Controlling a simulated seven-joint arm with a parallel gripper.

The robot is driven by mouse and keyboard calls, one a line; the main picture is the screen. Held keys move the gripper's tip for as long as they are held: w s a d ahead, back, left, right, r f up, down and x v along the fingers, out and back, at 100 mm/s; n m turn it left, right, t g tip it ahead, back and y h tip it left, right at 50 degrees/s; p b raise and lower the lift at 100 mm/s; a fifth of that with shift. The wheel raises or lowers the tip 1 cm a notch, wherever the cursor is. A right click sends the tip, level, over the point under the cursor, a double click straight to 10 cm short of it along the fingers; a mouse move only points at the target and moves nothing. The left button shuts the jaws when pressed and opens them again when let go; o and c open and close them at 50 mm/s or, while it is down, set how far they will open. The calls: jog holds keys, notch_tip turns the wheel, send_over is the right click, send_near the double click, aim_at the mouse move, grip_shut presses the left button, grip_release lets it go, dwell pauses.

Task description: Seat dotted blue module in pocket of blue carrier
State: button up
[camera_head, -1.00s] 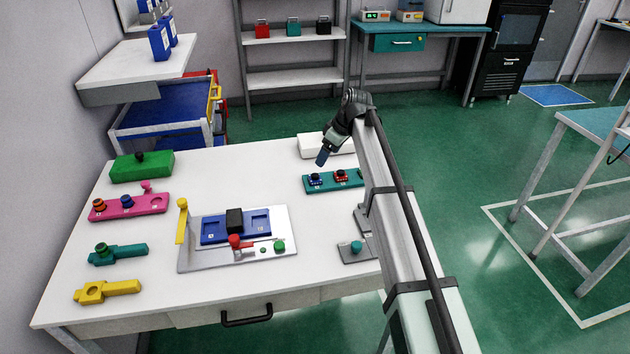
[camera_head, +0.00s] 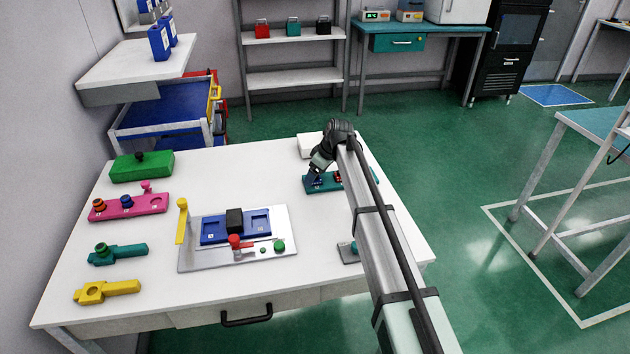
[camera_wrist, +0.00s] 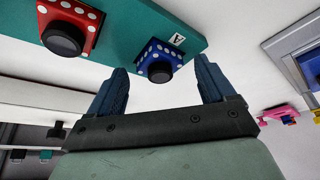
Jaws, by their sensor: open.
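The dotted blue module (camera_wrist: 157,55) sits on a teal tray (camera_wrist: 118,27) beside a label "A". It has white dots and a dark round knob. My gripper (camera_wrist: 160,82) is open, with one blue finger to each side of the module's knob in the wrist view; I cannot tell whether the fingers reach it. In the head view my gripper (camera_head: 317,180) is over the left end of the teal tray and covers most of the module. The blue carrier (camera_head: 243,235) lies in a grey fixture left of my arm, with pockets at both ends and a black block across its middle.
A red dotted module (camera_wrist: 70,24) sits beside the blue one on the tray. The fixture (camera_head: 192,264) has a yellow lever (camera_head: 183,220), a red knob (camera_head: 235,241) and a green button (camera_head: 279,246). Pink (camera_head: 152,204), green, teal and yellow parts stand along the table's left side.

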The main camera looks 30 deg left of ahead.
jog(key=shift+c, duration=0.5)
jog(key=c, duration=0.9)
jog(key=shift+c, duration=0.2)
